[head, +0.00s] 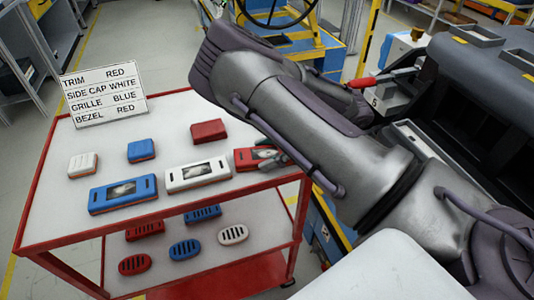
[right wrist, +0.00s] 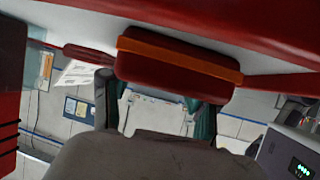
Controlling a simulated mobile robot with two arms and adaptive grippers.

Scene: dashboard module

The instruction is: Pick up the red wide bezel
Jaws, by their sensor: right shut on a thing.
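The red wide bezel (head: 248,158) is at the right end of the row of wide bezels on the cart top, near its right edge. It has a picture window and an orange base. My right gripper (head: 272,152) is shut on its right end, and the fingers cover part of it. In the right wrist view a red body with an orange band (right wrist: 172,76), which looks like the bezel's end, is close in front of the gripper. I cannot tell whether it is clear of the cart top. My left gripper is not in view.
A white wide bezel (head: 198,175) is just left of the red one, and a blue wide bezel (head: 123,194) is farther left. Small red (head: 209,131), blue (head: 141,150) and white (head: 83,165) blocks sit behind. A sign (head: 104,95) stands at the back. Vented parts lie on the lower shelf (head: 255,230).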

